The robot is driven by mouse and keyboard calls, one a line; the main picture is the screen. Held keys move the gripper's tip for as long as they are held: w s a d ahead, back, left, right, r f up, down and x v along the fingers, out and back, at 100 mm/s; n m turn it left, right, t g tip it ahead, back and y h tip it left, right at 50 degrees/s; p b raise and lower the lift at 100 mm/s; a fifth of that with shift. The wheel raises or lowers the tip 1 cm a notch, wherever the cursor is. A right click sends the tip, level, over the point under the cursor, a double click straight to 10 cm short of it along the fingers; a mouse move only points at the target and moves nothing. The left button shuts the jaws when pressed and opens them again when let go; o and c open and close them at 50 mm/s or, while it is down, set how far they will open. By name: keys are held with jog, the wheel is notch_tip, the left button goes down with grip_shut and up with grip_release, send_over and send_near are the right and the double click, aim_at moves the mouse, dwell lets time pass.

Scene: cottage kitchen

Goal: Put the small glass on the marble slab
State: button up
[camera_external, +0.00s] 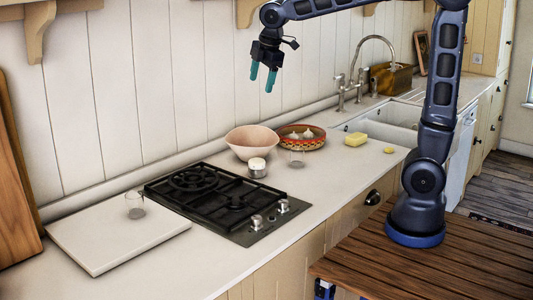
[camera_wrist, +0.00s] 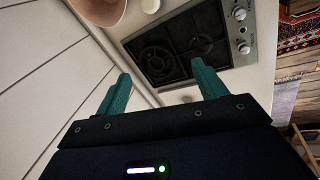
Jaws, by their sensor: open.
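A small clear glass (camera_external: 135,205) stands upright on the pale marble slab (camera_external: 110,245), near its back edge, left of the stove. A second clear, faint glass (camera_external: 297,157) stands on the counter in front of the patterned bowl. My gripper (camera_external: 262,80) is high above the counter, near the wall, with its teal fingers pointing down, apart and empty. It touches neither glass. In the wrist view the open fingers (camera_wrist: 162,85) frame part of the stove and a pale surface; I cannot clearly make out a glass there.
A black gas stove (camera_external: 225,200) lies right of the slab. A pink bowl (camera_external: 253,141), a white-lidded jar (camera_external: 257,167) and a patterned bowl with garlic (camera_external: 301,137) stand behind it. A yellow sponge (camera_external: 355,139) is near the sink. A wooden board (camera_external: 15,190) leans at far left.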

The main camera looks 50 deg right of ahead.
jog(key=s+d+f+m, duration=0.3)
jog(key=s+d+m, duration=0.4)
jog(key=s, duration=0.5)
jog(key=s+d+f+m+t, duration=0.1)
jog(key=s+d+f+m, duration=0.2)
jog(key=s+d+m, duration=0.4)
jog(key=s+d, duration=0.3)
jog(key=s, duration=0.3)
jog(key=shift+d+f+m+t, duration=0.3)
jog(key=shift+d+f+m, duration=0.05)
jog(key=shift+m, duration=0.05)
